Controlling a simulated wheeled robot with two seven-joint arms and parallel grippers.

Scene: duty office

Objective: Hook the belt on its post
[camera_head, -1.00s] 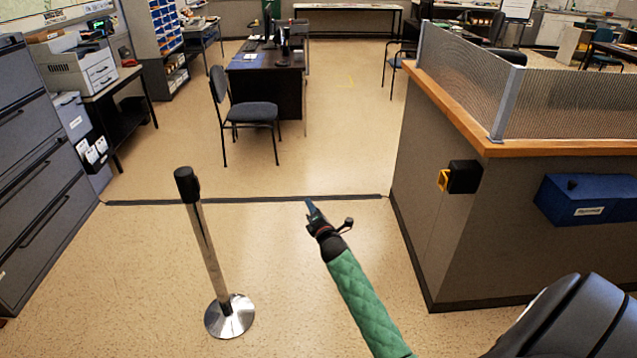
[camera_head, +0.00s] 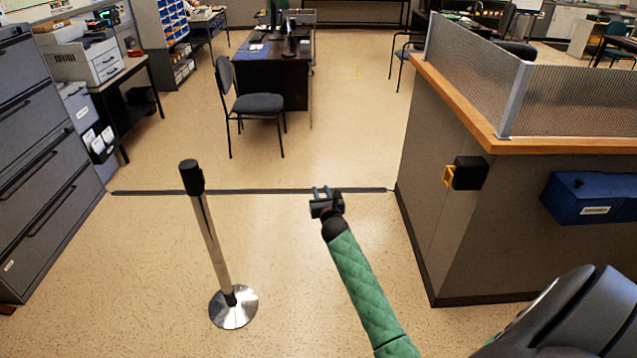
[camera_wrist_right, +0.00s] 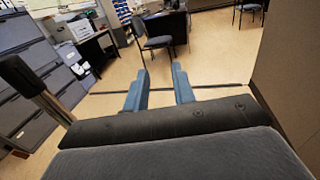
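The post (camera_head: 211,240) stands upright on a round shiny base, left of centre in the head view, with a black head (camera_head: 191,177) on top. The post also shows at the left of the right wrist view (camera_wrist_right: 45,92). A black belt unit with a yellow end (camera_head: 465,174) is fixed to the counter's side wall. The yellow end sits at the unit; no belt is stretched to the post. My right gripper (camera_head: 322,192) is to the right of the post, apart from it. Its two blue fingers (camera_wrist_right: 160,90) are spread and empty. My left gripper is not in view.
A grey counter (camera_head: 490,235) with a wooden top stands at the right, carrying a blue box (camera_head: 590,198). Grey filing cabinets (camera_head: 35,150) line the left. A chair (camera_head: 255,104) and desk stand beyond a dark floor strip (camera_head: 260,191). Floor between post and counter is clear.

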